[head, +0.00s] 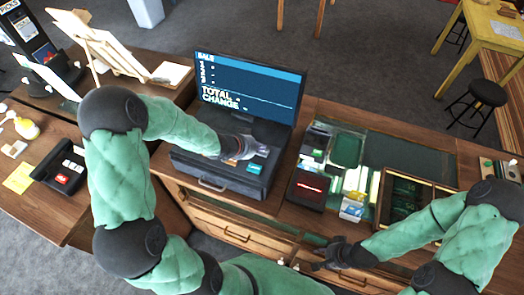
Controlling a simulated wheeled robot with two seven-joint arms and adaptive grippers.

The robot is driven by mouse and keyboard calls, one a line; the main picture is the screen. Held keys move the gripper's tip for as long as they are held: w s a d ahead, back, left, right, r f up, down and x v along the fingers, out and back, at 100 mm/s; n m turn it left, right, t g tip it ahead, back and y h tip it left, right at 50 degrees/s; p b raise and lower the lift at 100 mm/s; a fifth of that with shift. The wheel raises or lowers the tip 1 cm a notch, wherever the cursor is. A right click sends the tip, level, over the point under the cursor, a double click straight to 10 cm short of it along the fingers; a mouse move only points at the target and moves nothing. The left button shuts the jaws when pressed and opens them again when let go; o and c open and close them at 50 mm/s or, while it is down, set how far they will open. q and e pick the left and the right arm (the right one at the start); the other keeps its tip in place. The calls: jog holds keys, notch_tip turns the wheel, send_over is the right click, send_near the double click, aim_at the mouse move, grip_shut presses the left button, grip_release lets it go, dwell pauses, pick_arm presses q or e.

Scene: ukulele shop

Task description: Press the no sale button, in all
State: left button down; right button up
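A dark cash register (222,178) stands on the wooden counter, its screen (245,88) reading SALE, TOTAL and CHANGE. Several coloured keys are on its top, including a teal key (254,168) and a small orange one (231,162). Their labels are too small to read, so I cannot tell which is no sale. My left gripper (246,148) is low over the keys and hides some of them. I cannot tell whether it touches one, or how its fingers stand. My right gripper (326,258) hangs by the counter's front edge, away from the register; its fingers are unclear.
Right of the register are a dark box with a red display (312,186), small packets (352,206) and a wood-framed dark panel (408,196). A card terminal (62,170) and a yellow note (20,178) lie at left. Drawers (240,233) are below the counter.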

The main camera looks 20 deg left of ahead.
pick_arm(q)
jog(key=shift+f, duration=0.4)
jog(key=shift+r, duration=0.15)
dwell(0.5)
jog(key=shift+r+p, duration=0.7)
jog(key=shift+r, duration=0.05)
jog(key=shift+r, duration=0.1)
notch_tip(320, 180, up, 5)
jog(key=p, duration=0.5)
jog(key=shift+f, duration=0.2)
dwell(0.6)
